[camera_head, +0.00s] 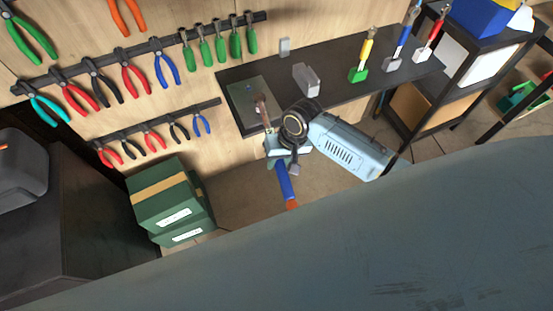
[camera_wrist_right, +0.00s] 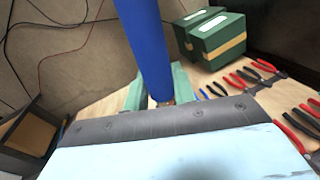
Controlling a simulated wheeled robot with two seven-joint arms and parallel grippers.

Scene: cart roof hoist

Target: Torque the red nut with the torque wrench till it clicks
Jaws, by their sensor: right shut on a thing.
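The torque wrench (camera_head: 286,181) has a blue handle with an orange-red end. My right gripper (camera_head: 278,160) is shut on it, and the handle's end points down in the head view. In the right wrist view the blue handle (camera_wrist_right: 146,45) stands between the pale green fingers (camera_wrist_right: 157,98). The wrench's brownish-red head end reaches over a grey plate (camera_head: 269,88) on the dark bench. A small blue nut shows on the plate. I cannot make out a red nut; the wrench head may hide it. My left gripper is not in view.
Yellow (camera_head: 365,52), blue (camera_head: 400,42) and red (camera_head: 432,38) handled tools stand in holders on the bench (camera_head: 330,95). A grey block (camera_head: 306,80) is near the plate. Green boxes (camera_head: 165,200) stand left. Pliers hang on the wall. A large grey-blue surface fills the bottom.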

